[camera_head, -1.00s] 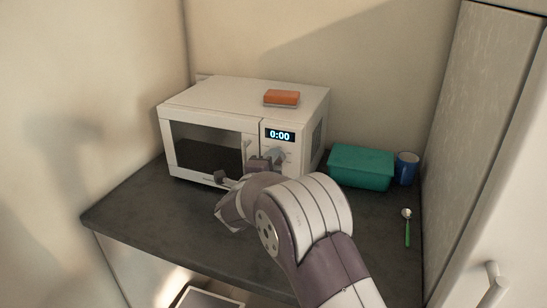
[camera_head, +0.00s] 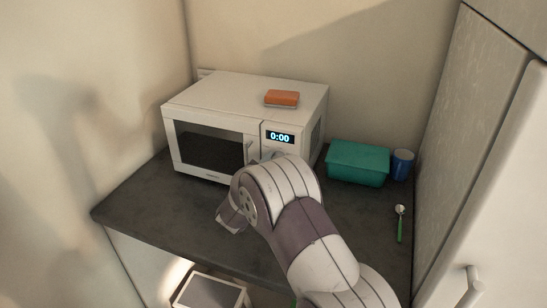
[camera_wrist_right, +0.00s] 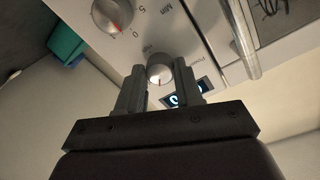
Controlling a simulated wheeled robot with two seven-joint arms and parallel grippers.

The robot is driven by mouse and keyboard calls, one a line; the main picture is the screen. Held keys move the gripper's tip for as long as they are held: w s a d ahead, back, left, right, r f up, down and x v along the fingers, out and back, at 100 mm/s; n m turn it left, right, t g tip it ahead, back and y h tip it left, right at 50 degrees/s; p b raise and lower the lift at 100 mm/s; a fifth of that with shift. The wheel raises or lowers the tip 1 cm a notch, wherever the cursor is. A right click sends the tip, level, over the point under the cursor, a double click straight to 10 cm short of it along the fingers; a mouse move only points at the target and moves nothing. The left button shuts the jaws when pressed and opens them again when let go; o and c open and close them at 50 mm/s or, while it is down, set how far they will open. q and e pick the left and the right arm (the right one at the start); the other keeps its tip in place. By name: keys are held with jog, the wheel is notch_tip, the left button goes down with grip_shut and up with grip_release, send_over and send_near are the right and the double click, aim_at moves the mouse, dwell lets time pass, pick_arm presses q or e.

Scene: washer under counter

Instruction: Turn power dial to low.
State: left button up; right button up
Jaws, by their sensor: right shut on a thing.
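A white microwave (camera_head: 240,95) stands on the dark counter, its display reading 0:00. Its power dial (camera_wrist_right: 160,66), a round silver knob with a small red mark, sits beside the display in the right wrist view, which shows the panel upside down. My right gripper (camera_wrist_right: 159,72) has its fingers on either side of this dial and is shut on it. My left gripper is not in view.
A second dial (camera_wrist_right: 112,14) with a red mark near 0 is beside the power dial. The microwave door handle (camera_wrist_right: 243,38) is close to the gripper. An orange sponge (camera_head: 281,98) lies on top. A teal box (camera_head: 357,164), blue cup (camera_head: 402,165) and green-handled spoon (camera_head: 400,224) are right.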

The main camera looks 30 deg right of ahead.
jog(key=shift+s+f+n+h+p, duration=0.15)
jog(key=shift+n+p, duration=0.9)
jog(key=shift+n, duration=0.8)
jog(key=shift+w+n+h+p, duration=0.15)
jog(key=shift+n+p, duration=0.9)
jog(key=shift+n, duration=0.8)
jog(key=shift+s, duration=0.1)
jog(key=o, duration=1)
jog(key=shift+o, duration=0.2)
jog(key=b+v, duration=0.2)
jog(key=v, duration=1)
jog(key=shift+s+a, duration=0.2)
jog(key=shift+a, duration=0.05)
